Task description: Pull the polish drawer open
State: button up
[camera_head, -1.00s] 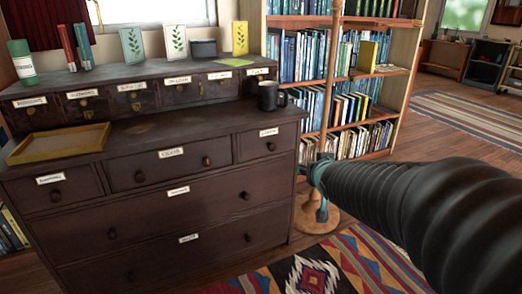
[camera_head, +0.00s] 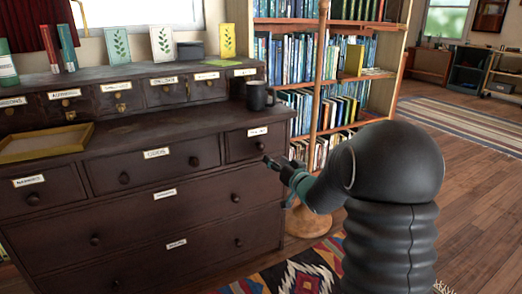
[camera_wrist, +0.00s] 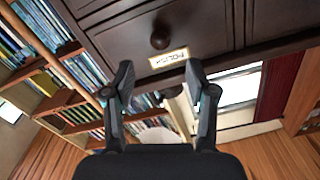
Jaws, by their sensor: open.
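The polish drawer (camera_head: 240,144) is the small upper-right drawer of a dark wooden chest, and it looks shut. Its round dark knob (camera_head: 260,146) sits below a white label. In the wrist view the label (camera_wrist: 168,58) reads POLISH upside down, with the knob (camera_wrist: 160,38) beyond it. My gripper (camera_head: 278,166) is just to the right of and slightly below the knob in the head view. In the wrist view my gripper (camera_wrist: 159,78) is open and empty, its fingertips short of the knob and apart from it.
A black mug (camera_head: 258,96) stands on the chest top above the drawer. A yellow tray (camera_head: 45,143) lies at the left. A wooden pole (camera_head: 317,100) and a bookshelf (camera_head: 385,80) stand behind my arm. Open floor lies at the right.

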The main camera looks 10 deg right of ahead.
aim_at(262, 149)
jog(key=x, duration=1)
jog(key=shift+w+a, duration=0.1)
jog(key=shift+w, duration=0.15)
grip_shut()
